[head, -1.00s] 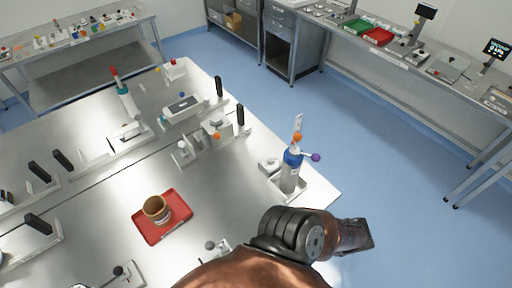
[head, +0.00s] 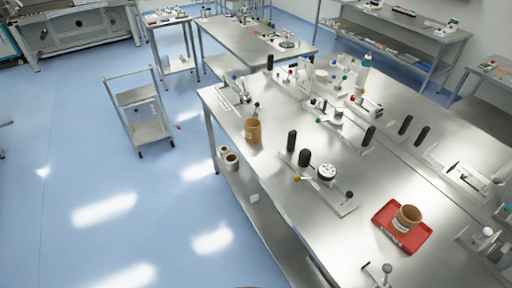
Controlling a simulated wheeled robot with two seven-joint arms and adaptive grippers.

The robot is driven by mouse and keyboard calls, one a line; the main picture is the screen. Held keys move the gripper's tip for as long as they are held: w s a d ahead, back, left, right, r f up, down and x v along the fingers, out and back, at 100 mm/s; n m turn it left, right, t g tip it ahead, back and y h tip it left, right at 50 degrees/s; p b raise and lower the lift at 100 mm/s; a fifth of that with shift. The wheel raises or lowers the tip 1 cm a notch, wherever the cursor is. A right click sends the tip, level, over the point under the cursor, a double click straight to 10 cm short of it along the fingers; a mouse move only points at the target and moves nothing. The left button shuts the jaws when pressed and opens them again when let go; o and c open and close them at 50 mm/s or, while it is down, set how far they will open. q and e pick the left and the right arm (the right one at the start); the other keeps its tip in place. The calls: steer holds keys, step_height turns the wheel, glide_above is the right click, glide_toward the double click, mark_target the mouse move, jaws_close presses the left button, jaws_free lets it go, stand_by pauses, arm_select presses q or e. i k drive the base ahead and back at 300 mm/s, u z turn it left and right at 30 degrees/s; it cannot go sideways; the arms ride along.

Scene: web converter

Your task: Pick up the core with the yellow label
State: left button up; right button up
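A brown cardboard core (head: 252,131) stands upright near the left edge of the steel table. A second brown core (head: 407,218) with a whitish label sits on a red tray (head: 384,212) at the lower right. Two more cores, one nearer (head: 231,162) and one farther (head: 223,150), stand on the shelf under the table's left edge. They look pale on the outside. I cannot make out a yellow label on any core at this size. Neither of my grippers is in view.
The steel table (head: 370,175) carries fixtures with black handles, such as one (head: 318,182) between the two table cores. A small wheeled cart (head: 148,125) stands on the blue floor (head: 90,160) at left.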

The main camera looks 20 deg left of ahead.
mark_target(252, 125)
steer(key=k, duration=0.2)
steer(key=u, duration=1.75)
steer(key=i, duration=2.6)
steer(key=z, duration=2.45)
